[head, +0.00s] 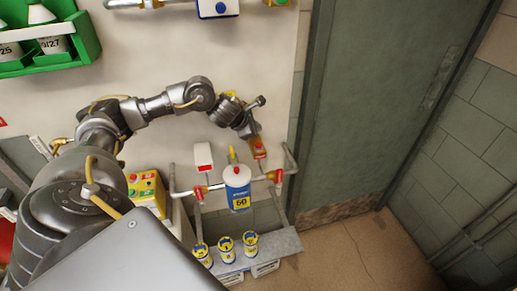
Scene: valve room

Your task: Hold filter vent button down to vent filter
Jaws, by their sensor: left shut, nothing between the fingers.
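The filter (238,188) is an upright canister with a blue body, a white upper part and a label reading 60. It sits on the pipework low on the wall. A small red spot (237,171) on its white top looks like the vent button. My left arm comes in from the left, and my left gripper (252,131) is shut and empty, above and slightly right of the filter top. It appears apart from the button; the depth between them is hard to judge. My right gripper is out of view.
A yellow button box (147,190) stands left of the filter. A red-and-white part (204,156) and an orange-red part (258,148) flank it. Several yellow-and-blue canisters (226,248) stand below on a grey shelf (282,247). A green rack (85,42) hangs upper left; a door (385,100) is right.

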